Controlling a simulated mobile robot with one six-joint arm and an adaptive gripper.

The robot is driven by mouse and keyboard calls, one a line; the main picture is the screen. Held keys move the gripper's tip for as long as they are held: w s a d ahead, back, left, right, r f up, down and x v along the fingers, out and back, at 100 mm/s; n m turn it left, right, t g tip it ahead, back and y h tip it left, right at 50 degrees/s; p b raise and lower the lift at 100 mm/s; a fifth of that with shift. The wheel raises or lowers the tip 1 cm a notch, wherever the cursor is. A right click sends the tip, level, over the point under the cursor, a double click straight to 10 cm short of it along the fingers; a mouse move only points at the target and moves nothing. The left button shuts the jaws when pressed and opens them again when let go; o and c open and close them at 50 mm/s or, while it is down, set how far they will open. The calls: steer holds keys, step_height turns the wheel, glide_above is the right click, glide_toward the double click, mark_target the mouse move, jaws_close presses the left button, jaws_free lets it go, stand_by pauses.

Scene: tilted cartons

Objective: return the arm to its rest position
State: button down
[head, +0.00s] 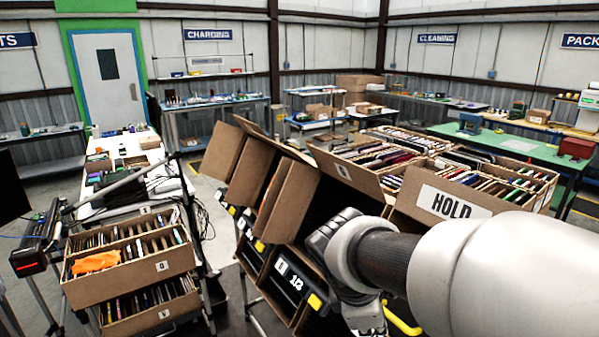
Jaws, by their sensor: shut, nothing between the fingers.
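My arm reaches in from the lower right of the head view, its pale upper link large and near the camera. The dark forearm ends at a wrist near the middle of the picture. My gripper's fingers do not show; the wrist and the cartons hide that area or they are outside the picture. The wrist is in front of the tilted cartons (287,207), whose open flaps stand up to its left. From this view I cannot tell whether the wrist touches them.
Cartons of upright thin items, one marked HOLD (453,203), stand right behind the arm. A stand with two filled cartons (130,262) is at left, by a white table (143,160). Open floor lies between.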

steer(key=s+f+m+t+y+b, duration=0.1)
steer(key=s+f+m+y+b, duration=0.2)
steer(key=s+m, duration=1.3)
steer(key=shift+s+d+f+m+t+y+b, duration=0.2)
steer(key=shift+s+d+m+t+y+b, duration=0.1)
steer(key=shift+s+b, duration=0.6)
steer(key=shift+w, duration=0.15)
